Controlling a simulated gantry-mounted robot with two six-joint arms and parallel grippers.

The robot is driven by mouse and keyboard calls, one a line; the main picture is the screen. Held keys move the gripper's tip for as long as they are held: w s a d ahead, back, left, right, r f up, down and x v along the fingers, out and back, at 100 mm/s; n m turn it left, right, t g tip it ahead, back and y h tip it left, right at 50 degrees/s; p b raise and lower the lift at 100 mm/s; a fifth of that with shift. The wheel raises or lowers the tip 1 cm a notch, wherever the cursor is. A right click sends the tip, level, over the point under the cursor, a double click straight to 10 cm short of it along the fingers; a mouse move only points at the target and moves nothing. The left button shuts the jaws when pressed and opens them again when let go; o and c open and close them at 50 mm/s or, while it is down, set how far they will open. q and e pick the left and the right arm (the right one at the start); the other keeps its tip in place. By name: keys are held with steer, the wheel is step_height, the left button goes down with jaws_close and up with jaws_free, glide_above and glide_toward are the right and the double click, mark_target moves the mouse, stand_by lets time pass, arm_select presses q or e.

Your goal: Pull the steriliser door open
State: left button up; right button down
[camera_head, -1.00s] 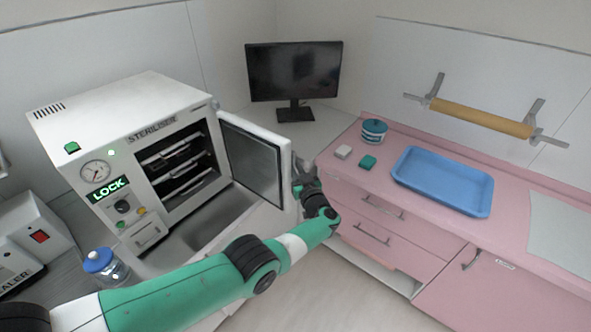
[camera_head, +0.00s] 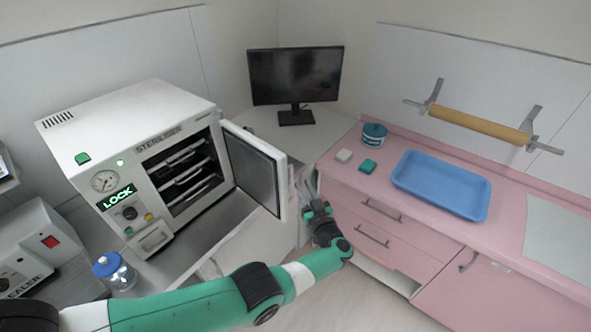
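The white steriliser (camera_head: 102,140) stands on the left counter with a lit LOCK display. Its door (camera_head: 254,167) is swung wide open to the right, showing the racks (camera_head: 184,178) inside. My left gripper (camera_head: 311,185) is just right of the door's free edge. Its two grey fingers point up and look spread, with nothing visible between them. They appear apart from the door, though the door's outer face and most of its handle are hidden. My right gripper is not in view.
A blue-capped jar (camera_head: 115,273) stands in front of the steriliser near my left arm. A monitor (camera_head: 295,76) is in the corner behind. The pink counter (camera_head: 335,180) with a blue tray (camera_head: 441,186) lies close right of my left gripper.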

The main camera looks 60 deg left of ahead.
arm_select(q)
steer(key=d, duration=0.5)
steer(key=shift+s+r, duration=0.15)
steer(key=shift+s, duration=0.1)
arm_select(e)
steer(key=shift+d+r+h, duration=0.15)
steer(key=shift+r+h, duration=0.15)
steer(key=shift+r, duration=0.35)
